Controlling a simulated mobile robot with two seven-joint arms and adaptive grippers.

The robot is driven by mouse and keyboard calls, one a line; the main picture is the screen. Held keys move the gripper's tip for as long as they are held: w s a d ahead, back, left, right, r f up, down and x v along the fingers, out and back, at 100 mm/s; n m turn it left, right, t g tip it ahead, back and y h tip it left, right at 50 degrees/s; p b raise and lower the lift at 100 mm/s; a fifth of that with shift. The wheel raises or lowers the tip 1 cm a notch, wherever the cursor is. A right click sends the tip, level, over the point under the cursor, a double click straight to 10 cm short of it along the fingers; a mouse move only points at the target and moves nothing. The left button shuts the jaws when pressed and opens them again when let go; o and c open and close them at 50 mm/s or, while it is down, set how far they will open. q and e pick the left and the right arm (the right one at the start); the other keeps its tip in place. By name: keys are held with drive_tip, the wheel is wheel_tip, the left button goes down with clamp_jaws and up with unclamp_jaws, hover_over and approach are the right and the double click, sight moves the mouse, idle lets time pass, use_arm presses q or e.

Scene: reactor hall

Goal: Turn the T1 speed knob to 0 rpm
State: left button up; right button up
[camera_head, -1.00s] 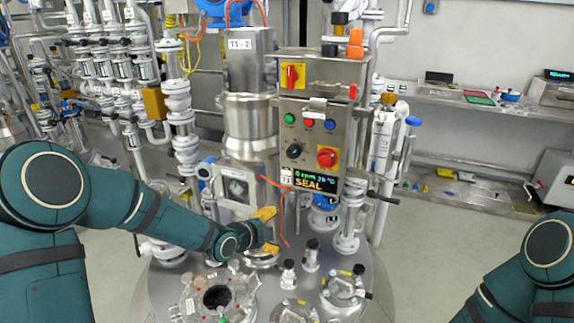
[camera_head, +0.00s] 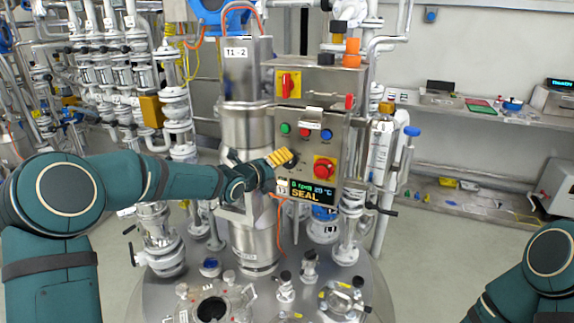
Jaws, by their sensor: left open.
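The steel T1 control box (camera_head: 341,135) hangs beside the reactor's upright drive column. The black speed knob (camera_head: 292,161) is on its front at lower left, mostly hidden behind my left gripper's fingers. My left gripper (camera_head: 280,157) has yellow fingertips right at the knob. It is open; I cannot tell whether the fingers touch the knob. The display (camera_head: 311,191) below shows an rpm figure, a temperature and "SEAL"; the rpm digit is too small to read surely. My right gripper is out of view.
A red emergency button (camera_head: 324,168) sits right of the knob. Green (camera_head: 285,129), red (camera_head: 305,133) and blue (camera_head: 326,135) buttons are above it, with a red-yellow switch (camera_head: 288,84) higher up. The reactor lid (camera_head: 250,290) with fittings lies below.

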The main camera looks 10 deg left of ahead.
sight(287, 163)
use_arm(q)
drive_tip(key=shift+x, duration=2.5)
drive_tip(key=c, duration=1.2)
